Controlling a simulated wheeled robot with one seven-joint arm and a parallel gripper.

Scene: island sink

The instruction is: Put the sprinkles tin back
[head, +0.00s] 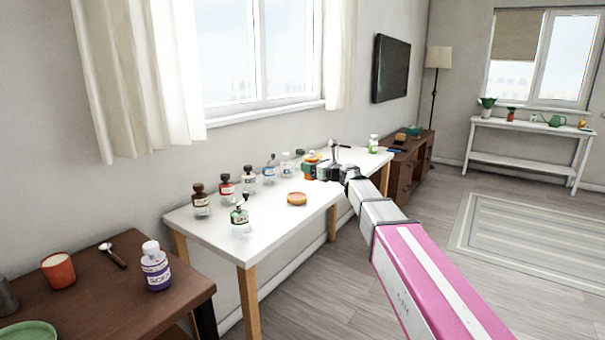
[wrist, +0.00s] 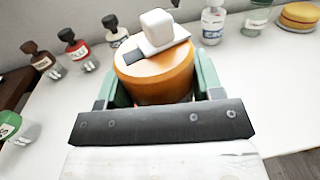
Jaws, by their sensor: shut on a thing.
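My gripper (head: 310,170) is over the back part of the white table. It is shut on an orange round tin (wrist: 155,78), which I take to be the sprinkles tin. The green fingers press on both sides of the tin in the wrist view. A white block-like piece on a pale and dark flat part shows over the tin's top. In the head view only a little of the orange tin (head: 312,156) shows above the fingers. I cannot tell whether its base touches the table. No label on the tin can be read.
The white table (head: 265,222) carries several bottles along the wall, among them a red-labelled bottle (head: 226,187). A green-labelled bottle (head: 240,216) and a round orange-brown disc (head: 297,199) stand nearer its front edge. The table between them is clear.

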